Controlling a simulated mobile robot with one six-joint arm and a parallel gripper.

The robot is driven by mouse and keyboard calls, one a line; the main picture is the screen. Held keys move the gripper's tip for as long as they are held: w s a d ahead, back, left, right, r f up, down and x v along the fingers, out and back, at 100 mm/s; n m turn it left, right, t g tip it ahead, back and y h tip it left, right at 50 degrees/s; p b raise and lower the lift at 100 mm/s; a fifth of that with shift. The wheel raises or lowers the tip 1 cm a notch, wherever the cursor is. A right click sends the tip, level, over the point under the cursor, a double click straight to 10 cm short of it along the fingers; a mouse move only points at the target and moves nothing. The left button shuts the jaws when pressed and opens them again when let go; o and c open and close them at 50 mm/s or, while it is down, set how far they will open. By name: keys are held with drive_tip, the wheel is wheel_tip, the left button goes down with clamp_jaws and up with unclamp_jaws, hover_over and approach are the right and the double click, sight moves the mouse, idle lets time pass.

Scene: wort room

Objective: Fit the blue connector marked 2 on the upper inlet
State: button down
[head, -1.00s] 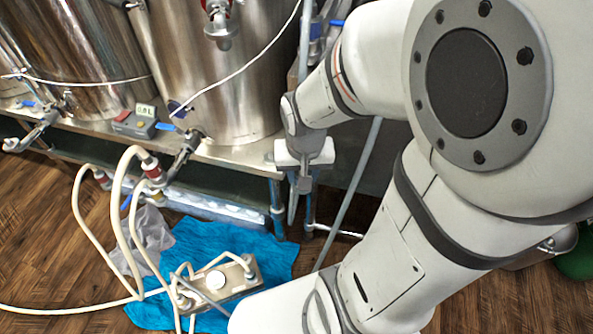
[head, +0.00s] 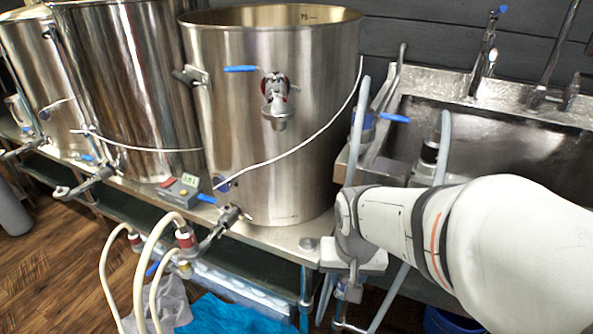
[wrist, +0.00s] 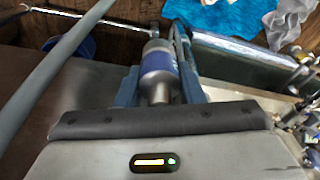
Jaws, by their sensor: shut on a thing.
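My gripper (head: 347,288) hangs in front of the kettle stand, left of the sink, fingers pointing down. In the wrist view it is shut on a connector with a blue band (wrist: 158,65), grey at both ends, between its two blue fingers. No number is readable on it. The large steel kettle (head: 235,130) has an upper fitting, which I take for the upper inlet (head: 277,97), with a blue lever beside it; its mouth faces down and looks empty. My gripper is well below and right of this fitting, apart from it.
A sink (head: 510,150) with taps stands right. A grey hose with a blue band (head: 362,122) rises at the sink's left edge, close to my arm. A white cable (head: 290,150) crosses the kettle. Cream hoses, a lower valve (head: 225,217) and a small display box (head: 180,190) are left.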

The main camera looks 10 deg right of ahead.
drive_tip(key=shift+r+p, duration=1.8)
drive_tip(key=shift+r, duration=0.35)
